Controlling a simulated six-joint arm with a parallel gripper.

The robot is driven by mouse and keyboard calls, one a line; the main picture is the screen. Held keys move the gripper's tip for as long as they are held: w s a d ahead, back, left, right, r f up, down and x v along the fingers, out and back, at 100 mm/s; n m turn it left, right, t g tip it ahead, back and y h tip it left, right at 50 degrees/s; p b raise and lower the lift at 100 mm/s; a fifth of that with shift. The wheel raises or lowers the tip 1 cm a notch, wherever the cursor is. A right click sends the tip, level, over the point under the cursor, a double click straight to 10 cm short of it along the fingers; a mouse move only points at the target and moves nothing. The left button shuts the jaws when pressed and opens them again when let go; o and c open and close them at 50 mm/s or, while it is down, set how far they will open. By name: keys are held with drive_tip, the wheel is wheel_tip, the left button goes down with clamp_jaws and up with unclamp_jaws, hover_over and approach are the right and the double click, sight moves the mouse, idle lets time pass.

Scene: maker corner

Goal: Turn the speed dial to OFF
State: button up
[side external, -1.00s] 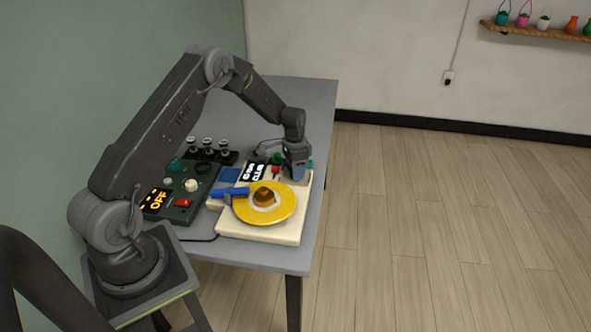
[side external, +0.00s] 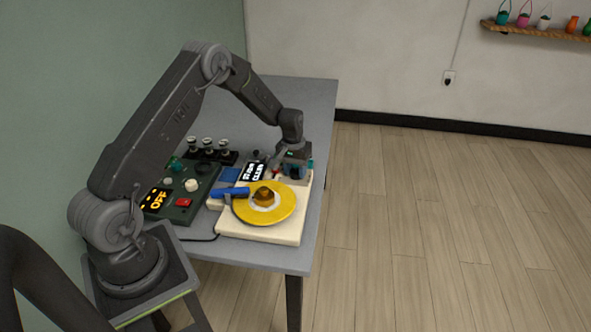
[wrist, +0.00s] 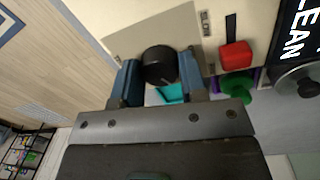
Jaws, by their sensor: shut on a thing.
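The speed dial looks to be a dark round knob (wrist: 159,66) on a grey plate of the cream machine in the wrist view. My gripper (side external: 294,175) is at the far right corner of the cream machine (side external: 262,233) in the side view. Its two blue fingers are shut on the dial, one on each side.
A red switch (wrist: 235,56) and a green knob (wrist: 237,87) sit close beside the gripper. A yellow disc (side external: 272,213) lies on the machine's front. A dark green control box (side external: 183,207) with an orange "OFF" display stands left, on the grey table (side external: 300,95).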

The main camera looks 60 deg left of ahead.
sight(294, 173)
drive_tip(key=n, duration=1.3)
drive_tip(key=shift+d+n+y, duration=0.1)
drive_tip(key=shift+n+y, duration=0.3)
idle(0.3)
drive_tip(key=o, duration=0.9)
drive_tip(key=shift+o, duration=0.2)
wheel_tip(294, 173, up, 14)
drive_tip(key=shift+s, duration=0.45)
drive_tip(key=shift+d, duration=0.15)
